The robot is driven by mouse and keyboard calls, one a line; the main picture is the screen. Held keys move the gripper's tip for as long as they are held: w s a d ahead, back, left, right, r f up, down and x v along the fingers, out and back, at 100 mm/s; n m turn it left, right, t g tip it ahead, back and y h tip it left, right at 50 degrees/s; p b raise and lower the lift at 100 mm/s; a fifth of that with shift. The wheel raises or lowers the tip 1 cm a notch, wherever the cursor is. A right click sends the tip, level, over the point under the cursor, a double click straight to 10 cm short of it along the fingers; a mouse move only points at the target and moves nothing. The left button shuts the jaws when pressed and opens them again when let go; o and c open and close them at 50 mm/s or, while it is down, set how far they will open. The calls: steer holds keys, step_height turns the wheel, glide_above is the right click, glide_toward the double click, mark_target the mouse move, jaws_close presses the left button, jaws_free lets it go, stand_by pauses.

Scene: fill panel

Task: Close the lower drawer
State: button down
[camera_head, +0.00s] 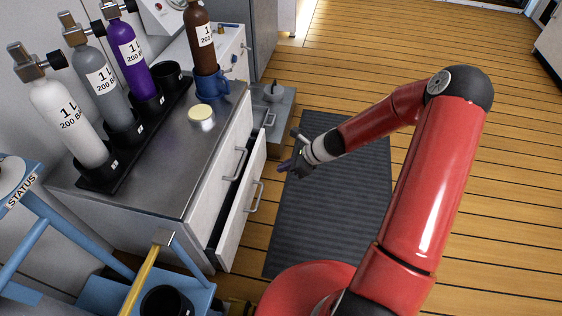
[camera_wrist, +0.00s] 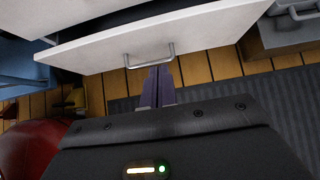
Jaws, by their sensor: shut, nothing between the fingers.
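The lower drawer (camera_head: 238,225) of the white cabinet is pulled partly open, with a dark gap behind its front. Its metal bar handle (camera_head: 256,196) faces the mat. My gripper (camera_head: 285,167) is in front of the drawer, to the right of it in the head view. In the wrist view the white drawer front (camera_wrist: 100,50) spans the top, with the handle (camera_wrist: 149,60) near its middle. My purple gripper fingers (camera_wrist: 160,70) are shut and empty, their tips close to the handle. I cannot tell whether they touch it.
The upper drawer (camera_head: 212,188) looks shut. A blue frame (camera_head: 60,225) stands at the lower left. The dark mat (camera_head: 345,190) is clear.

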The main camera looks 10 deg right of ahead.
mark_target(246, 172)
steer(key=x, duration=0.3)
steer(key=r+x, duration=0.1)
steer(key=x, duration=0.2)
steer(key=a+b+x, duration=0.1)
steer(key=x, duration=0.2)
steer(key=shift+w+a, duration=0.2)
steer(key=shift+w, duration=0.05)
steer(key=shift+w+a+r, duration=0.1)
steer(key=shift+w+a, duration=0.15)
steer(key=shift+a, duration=0.35)
steer(key=shift+a, duration=0.1)
steer(key=shift+w+a, duration=0.25)
steer(key=shift+a, duration=0.35)
steer(key=shift+w+a, duration=0.25)
steer(key=shift+a, duration=0.35)
steer(key=shift+d, duration=0.15)
